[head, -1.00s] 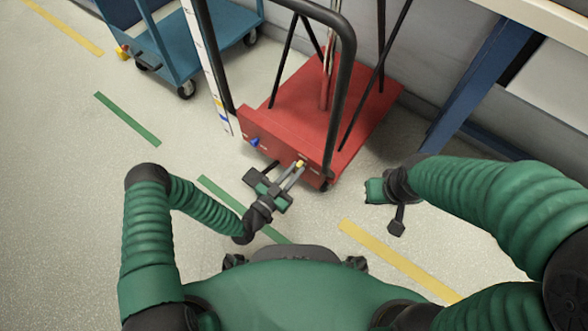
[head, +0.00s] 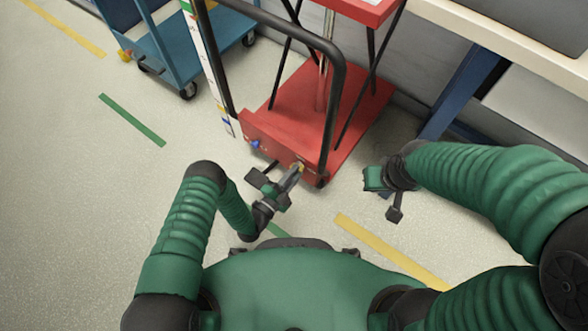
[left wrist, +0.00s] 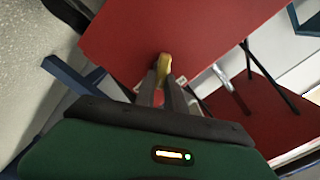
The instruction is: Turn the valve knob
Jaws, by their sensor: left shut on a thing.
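The yellow valve knob (head: 300,167) sits on the front face of the red cart base (head: 262,128), near its right end. My left gripper (head: 296,172) reaches it from the front, and its fingers are shut on the knob. In the left wrist view the yellow knob (left wrist: 164,62) shows between the fingertips (left wrist: 164,75), against the red panel (left wrist: 185,30), which looks tilted there. The fingers partly hide the knob. My right gripper (head: 383,190) hangs to the right of the cart, apart from it; its finger opening is unclear.
A blue knob (head: 255,144) is on the same red face, to the left. The cart's black handle (head: 335,110) rises above the base. A blue trolley (head: 165,60) stands at the back left, a bench (head: 500,25) at the right. The floor at left is clear.

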